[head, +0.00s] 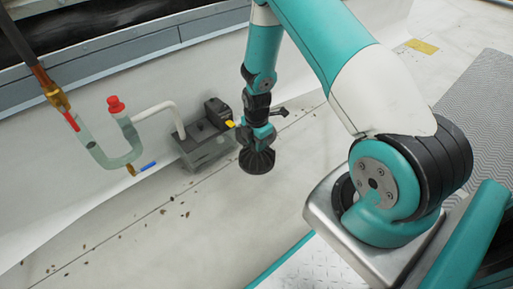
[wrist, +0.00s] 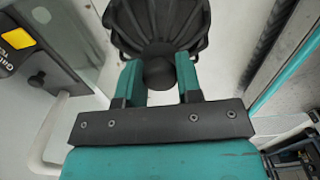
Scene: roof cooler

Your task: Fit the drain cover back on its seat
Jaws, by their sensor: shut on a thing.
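The drain cover (head: 257,161) is a black, ribbed, dome-like piece. My gripper (head: 262,138) is shut on it and holds it below the wrist, over the pale roof floor. In the wrist view the two teal fingers of my gripper (wrist: 160,80) close on the cover's round black knob, and the ribbed cover (wrist: 162,22) spreads out beyond them. I cannot tell how far the cover is above the floor. The seat of the drain is not visible in either view.
A grey box (head: 205,138) with a black top and yellow label stands just left of the cover. Dry leaves lie along a floor seam. Grey matting (head: 470,95) lies at the right.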

